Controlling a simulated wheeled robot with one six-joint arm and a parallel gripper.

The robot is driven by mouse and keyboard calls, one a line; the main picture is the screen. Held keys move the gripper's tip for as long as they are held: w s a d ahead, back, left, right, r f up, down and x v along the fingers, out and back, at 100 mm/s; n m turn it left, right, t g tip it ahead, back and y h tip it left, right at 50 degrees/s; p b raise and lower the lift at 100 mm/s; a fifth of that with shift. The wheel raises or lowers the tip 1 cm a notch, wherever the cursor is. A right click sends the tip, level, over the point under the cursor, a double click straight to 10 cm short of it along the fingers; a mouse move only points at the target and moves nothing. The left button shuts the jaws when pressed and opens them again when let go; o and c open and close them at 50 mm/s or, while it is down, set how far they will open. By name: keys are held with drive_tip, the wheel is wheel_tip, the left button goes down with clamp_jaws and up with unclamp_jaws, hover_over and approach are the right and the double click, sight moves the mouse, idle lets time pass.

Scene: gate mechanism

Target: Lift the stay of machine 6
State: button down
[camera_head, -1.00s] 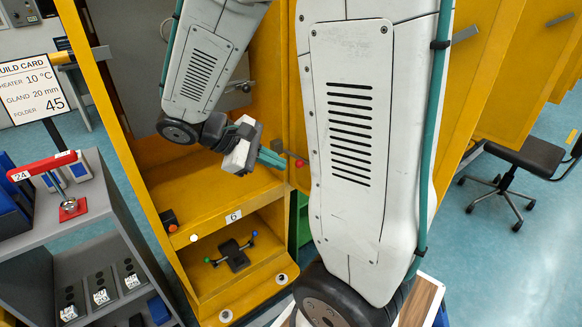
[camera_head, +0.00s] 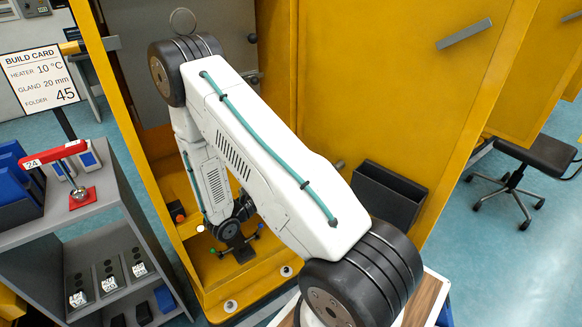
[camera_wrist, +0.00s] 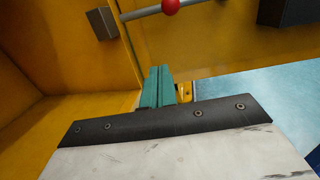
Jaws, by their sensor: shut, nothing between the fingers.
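Machine 6 is the open yellow cabinet (camera_head: 115,125), largely covered by my arm in the head view. In the wrist view a grey rod with a red ball (camera_wrist: 170,6) crosses the top of the picture; it looks like the stay. My gripper (camera_wrist: 158,72) has its teal fingers together and empty. In the picture they point up toward the rod from below, with a gap between; how far apart in depth I cannot tell.
A black fixture with a green and a blue knob (camera_head: 238,246) sits low in the cabinet. A yellow panel with a black bin (camera_head: 388,194) stands at the right. A grey shelf (camera_head: 105,215) stands at the left. In the wrist view a grey block (camera_wrist: 101,23) is on the yellow wall.

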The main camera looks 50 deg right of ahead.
drive_tip(key=d+r, duration=0.4)
drive_tip(key=d, duration=0.6)
drive_tip(key=shift+s+d+r, duration=0.25)
drive_tip(key=shift+r, duration=0.15)
drive_tip(key=shift+w+r+m, duration=0.1)
drive_tip(key=shift+r+m, duration=1.3)
drive_tip(key=shift+r, duration=0.05)
drive_tip(key=r+m, duration=0.3)
drive_tip(key=shift+s+r, duration=0.15)
drive_tip(key=shift+s, duration=0.2)
drive_tip(key=shift+s+a+r+m+g, duration=0.15)
drive_tip(key=shift+s+r+m, duration=0.15)
drive_tip(key=shift+r+m, duration=0.35)
drive_tip(key=shift+s+d+r+m+g, duration=0.15)
drive_tip(key=shift+s+r+m, duration=0.1)
drive_tip(key=shift+r+m, duration=0.35)
drive_tip(key=shift+a+f, duration=0.1)
